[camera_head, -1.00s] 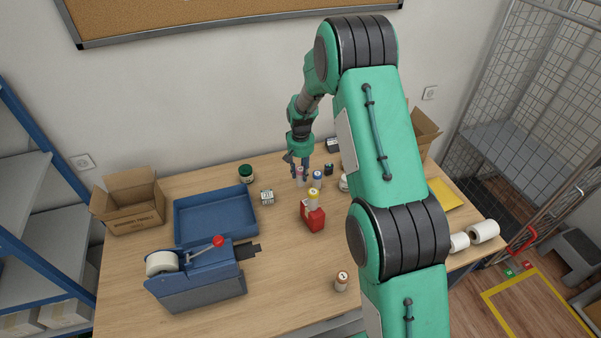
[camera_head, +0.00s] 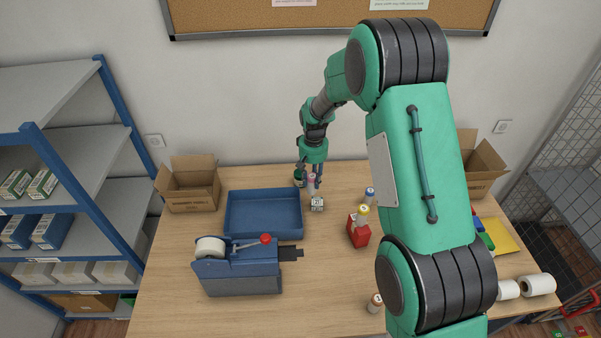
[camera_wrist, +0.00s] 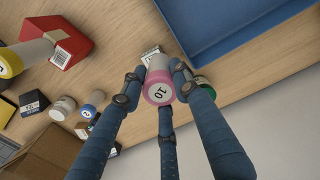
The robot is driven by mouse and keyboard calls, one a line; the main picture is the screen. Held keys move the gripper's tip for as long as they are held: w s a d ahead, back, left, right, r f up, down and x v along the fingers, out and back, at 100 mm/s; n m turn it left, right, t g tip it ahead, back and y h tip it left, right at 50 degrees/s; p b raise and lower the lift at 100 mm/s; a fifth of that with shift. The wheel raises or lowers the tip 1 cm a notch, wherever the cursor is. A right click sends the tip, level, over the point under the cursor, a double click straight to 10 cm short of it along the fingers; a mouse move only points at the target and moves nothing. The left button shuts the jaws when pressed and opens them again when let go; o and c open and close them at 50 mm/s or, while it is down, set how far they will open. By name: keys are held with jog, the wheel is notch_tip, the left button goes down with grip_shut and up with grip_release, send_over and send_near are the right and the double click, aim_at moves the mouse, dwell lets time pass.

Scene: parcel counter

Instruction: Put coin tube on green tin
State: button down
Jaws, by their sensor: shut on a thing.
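My gripper (camera_head: 312,176) is shut on a coin tube (camera_head: 311,184) with a pink cap. In the wrist view the three fingers (camera_wrist: 157,82) close around this tube (camera_wrist: 159,92), and its cap reads 10. The green tin (camera_head: 298,179) stands at the back of the table, just left of my gripper in the head view and partly hidden by it. In the wrist view a piece of the tin (camera_wrist: 203,80) shows behind the right finger. I cannot tell the height of the tube above the table.
A small white box (camera_head: 317,204) sits just in front of the held tube. A blue tray (camera_head: 232,222) lies to the left. A red box (camera_head: 357,236) with a yellow-capped tube (camera_head: 362,214) and a blue-capped tube (camera_head: 369,196) stand to the right. A tape dispenser (camera_head: 235,280) is in front.

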jog(key=shift+s+a+r, duration=0.1)
jog(key=shift+a+r, duration=0.15)
jog(key=shift+a, duration=0.25)
jog(key=p, duration=0.2)
send_over(300, 173)
jog(key=shift+d+f, duration=0.1)
jog(key=shift+f, duration=0.65)
jog(key=shift+f, duration=0.1)
jog(key=shift+f, duration=1.7)
jog(key=shift+f, duration=0.1)
